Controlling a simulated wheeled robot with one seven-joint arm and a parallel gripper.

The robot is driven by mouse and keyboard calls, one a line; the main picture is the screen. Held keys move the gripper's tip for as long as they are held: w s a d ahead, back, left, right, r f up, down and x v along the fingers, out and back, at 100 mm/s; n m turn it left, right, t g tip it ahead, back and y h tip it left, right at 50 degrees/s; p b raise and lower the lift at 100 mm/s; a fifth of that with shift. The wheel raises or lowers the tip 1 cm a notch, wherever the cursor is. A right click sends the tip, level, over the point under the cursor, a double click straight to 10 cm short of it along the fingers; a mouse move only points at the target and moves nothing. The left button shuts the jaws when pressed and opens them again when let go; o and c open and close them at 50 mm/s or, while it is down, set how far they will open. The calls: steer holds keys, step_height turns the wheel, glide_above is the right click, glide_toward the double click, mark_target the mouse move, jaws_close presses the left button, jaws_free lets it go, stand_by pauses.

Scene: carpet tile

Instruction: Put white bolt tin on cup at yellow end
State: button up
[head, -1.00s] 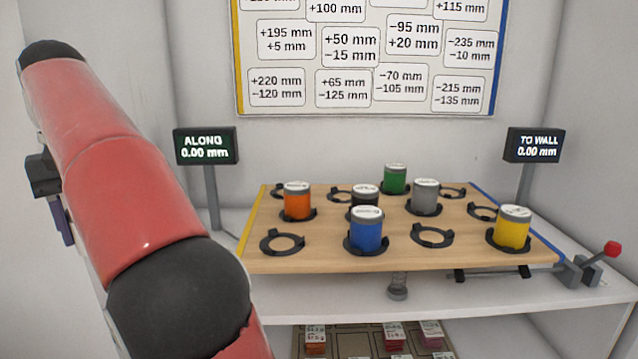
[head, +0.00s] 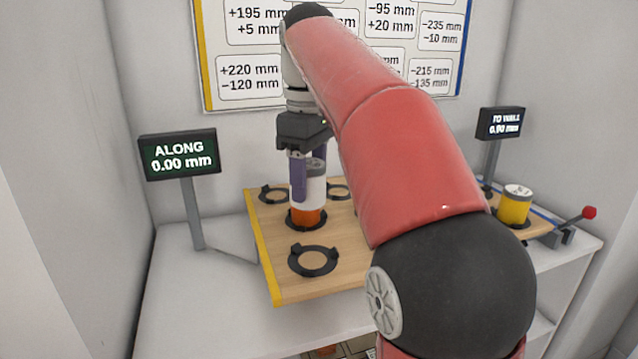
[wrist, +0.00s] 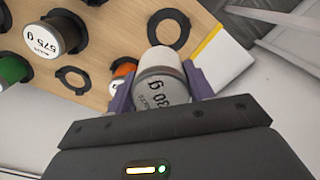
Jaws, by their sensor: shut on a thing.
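The white tin (head: 315,188), with a grey lid, is upright between the fingers of my gripper (head: 308,178). It also shows in the wrist view (wrist: 165,62), its label partly reading "30 g". The yellow end (head: 262,245) is the board's left edge in the head view. Near it are an empty front cup (head: 313,261), an empty back cup (head: 272,195), and a cup holding the orange tin (head: 306,217). The white tin overlaps the orange tin's top in the head view; I cannot tell whether they touch. The empty front cup shows in the wrist view (wrist: 168,30).
The yellow tin (head: 514,204) stands at the board's right end. In the wrist view are a dark tin (wrist: 52,35) marked 575 g and a green tin (wrist: 12,70). The ALONG display (head: 178,155) reads 0.00 mm. My arm hides the board's middle.

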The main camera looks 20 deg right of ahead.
mark_target(314, 198)
steer(key=s+n, duration=0.1)
steer(key=n, duration=0.3)
steer(key=shift+s+f, duration=0.15)
steer(key=shift+s, duration=0.2)
steer(key=n, duration=0.1)
steer(key=s+n, duration=0.1)
steer(key=shift+a+f+n, duration=0.15)
steer(key=shift+n, duration=0.25)
steer(key=shift+f+b, duration=2.3)
steer(key=shift+f, duration=1.4)
steer(key=shift+f+b, duration=0.45)
steer(key=shift+f, duration=0.25)
steer(key=o, duration=1.2)
step_height(314, 198, up, 8)
steer(key=p, duration=0.2)
steer(key=shift+f+p, duration=0.1)
steer(key=shift+p, duration=0.2)
